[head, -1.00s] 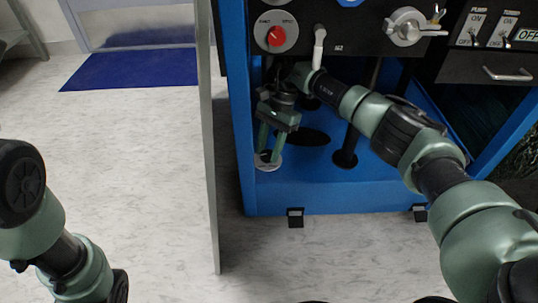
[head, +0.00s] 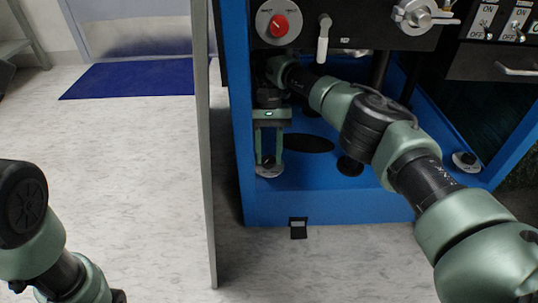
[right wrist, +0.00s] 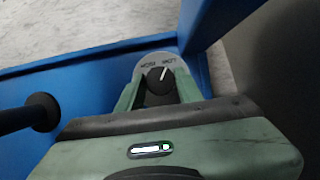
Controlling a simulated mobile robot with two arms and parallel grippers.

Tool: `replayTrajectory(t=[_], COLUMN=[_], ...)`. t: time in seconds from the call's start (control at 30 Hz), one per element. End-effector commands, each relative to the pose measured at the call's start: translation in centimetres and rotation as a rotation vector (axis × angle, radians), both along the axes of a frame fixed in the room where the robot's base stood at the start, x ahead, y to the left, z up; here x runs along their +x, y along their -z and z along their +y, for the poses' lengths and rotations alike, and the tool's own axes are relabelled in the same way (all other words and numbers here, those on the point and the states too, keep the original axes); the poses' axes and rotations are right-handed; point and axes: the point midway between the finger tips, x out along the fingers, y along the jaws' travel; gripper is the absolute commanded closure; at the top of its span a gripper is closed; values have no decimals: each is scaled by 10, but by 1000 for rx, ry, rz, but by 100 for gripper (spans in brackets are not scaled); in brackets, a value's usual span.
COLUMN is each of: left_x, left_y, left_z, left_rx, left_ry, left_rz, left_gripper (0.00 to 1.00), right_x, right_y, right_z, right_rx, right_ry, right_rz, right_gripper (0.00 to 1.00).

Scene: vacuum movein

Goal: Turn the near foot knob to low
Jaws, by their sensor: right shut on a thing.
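The near foot knob (head: 267,163) sits on a pale round plate at the front left corner of the blue base. In the right wrist view it is a black knob (right wrist: 158,88) with a white pointer mark that leans slightly right of straight up. The plate (right wrist: 150,62) bears two words, left and right, too small to read surely. My right gripper (head: 268,163) points down with its fingers on either side of the knob, shut on it. My left arm shows at the left edge; its gripper is out of view.
A similar round foot plate with a knob (head: 466,160) is at the right of the blue base (head: 330,205). Above are a red knob (head: 279,25), a white lever (head: 323,40) and toggle switches (head: 517,27). A thin grey panel (head: 205,150) stands left of the base.

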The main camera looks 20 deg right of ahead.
Motion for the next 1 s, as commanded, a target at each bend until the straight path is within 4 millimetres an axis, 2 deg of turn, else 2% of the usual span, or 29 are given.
replayTrajectory(t=[0.5, 0.53, 0.6, 1.0], left_x=[0, 0, 1, 1], left_y=[1, 1, 1, 1], left_z=[0, 0, 0, 0], left_rx=[0, 0, 0, -1], left_ry=[-1, -1, -1, -1], left_rz=[1, 1, 1, 2], left_gripper=[64, 64, 64, 64], right_x=[1, 1, 1, 0], right_y=[0, 0, 0, 0], right_z=[-1, -1, -1, 0], right_rx=[-2, -2, -2, 0], right_ry=[-18, -18, -18, -18], right_rz=[-3, -3, -2, -1], right_gripper=[100, 59, 43, 43])
